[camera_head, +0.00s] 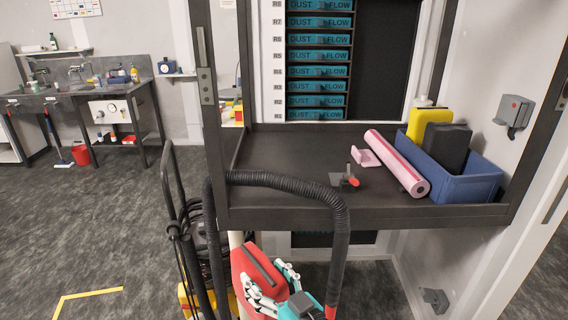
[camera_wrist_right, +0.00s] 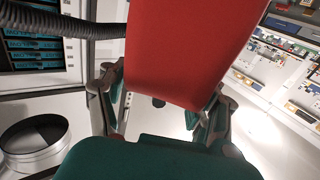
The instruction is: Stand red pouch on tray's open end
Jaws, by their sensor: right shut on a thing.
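The red pouch (camera_head: 248,268) is in my right gripper (camera_head: 273,285), below and in front of the dark shelf. The gripper's fingers are shut on its two sides. In the right wrist view the red pouch (camera_wrist_right: 190,45) rises, tilted, between the fingers of the gripper (camera_wrist_right: 160,102). The blue tray (camera_head: 482,188) stands at the right end of the shelf. A yellow pouch (camera_head: 428,122) and a black pouch (camera_head: 450,146) stand in its left part; its right part looks empty. My left gripper is not in view.
On the dark shelf (camera_head: 285,160) lie a pink roll (camera_head: 398,163), a pink piece (camera_head: 366,157) and a small red-tipped clamp (camera_head: 346,181). A black corrugated hose (camera_head: 290,184) arches over the shelf's front edge near the pouch. The shelf's left part is clear.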

